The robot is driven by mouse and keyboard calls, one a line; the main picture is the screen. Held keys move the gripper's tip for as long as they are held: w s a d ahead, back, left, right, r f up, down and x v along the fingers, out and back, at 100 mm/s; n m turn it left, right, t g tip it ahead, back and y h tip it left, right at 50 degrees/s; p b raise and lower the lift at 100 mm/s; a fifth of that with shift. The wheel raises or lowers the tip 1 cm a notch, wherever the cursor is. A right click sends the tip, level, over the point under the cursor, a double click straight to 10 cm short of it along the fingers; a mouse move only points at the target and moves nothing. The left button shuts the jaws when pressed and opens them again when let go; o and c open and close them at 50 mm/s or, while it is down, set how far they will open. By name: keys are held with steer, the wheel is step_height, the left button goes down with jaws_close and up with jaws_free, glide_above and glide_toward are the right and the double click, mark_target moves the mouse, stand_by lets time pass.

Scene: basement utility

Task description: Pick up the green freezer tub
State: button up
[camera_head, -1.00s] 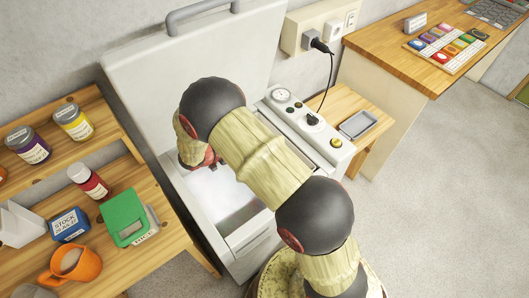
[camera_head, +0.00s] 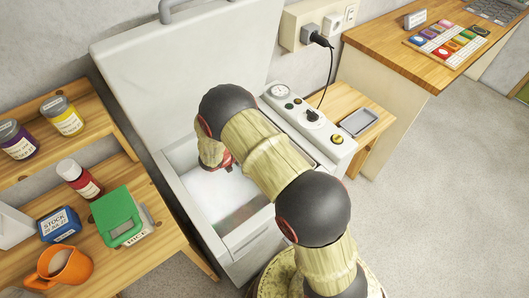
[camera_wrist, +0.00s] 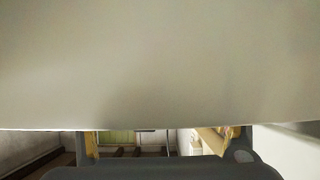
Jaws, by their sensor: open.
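My gripper shows in the wrist view (camera_wrist: 165,140), its two yellowish fingers apart with nothing seen held. In the head view my arm reaches into the open chest freezer (camera_head: 193,213), and the fingers are mostly hidden behind it. No green tub shows clearly inside the freezer, whose interior is whitish and partly covered by my arm. A dim greenish patch (camera_wrist: 116,137) shows between the fingers in the wrist view; I cannot tell what it is. A green-lidded box marked RICE (camera_head: 118,213) stands on the wooden shelf at left, away from my gripper.
The freezer lid (camera_head: 135,75) stands raised behind. A control panel (camera_head: 312,130) lies right of the opening. The wooden shelf (camera_head: 160,243) holds jars, an orange mug (camera_head: 65,268) and a blue box (camera_head: 60,225). A large pale surface (camera_wrist: 160,65) fills most of the wrist view.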

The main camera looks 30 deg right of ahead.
steer(key=c, duration=0.3)
steer(key=c, duration=1.2)
steer(key=shift+c, duration=0.3)
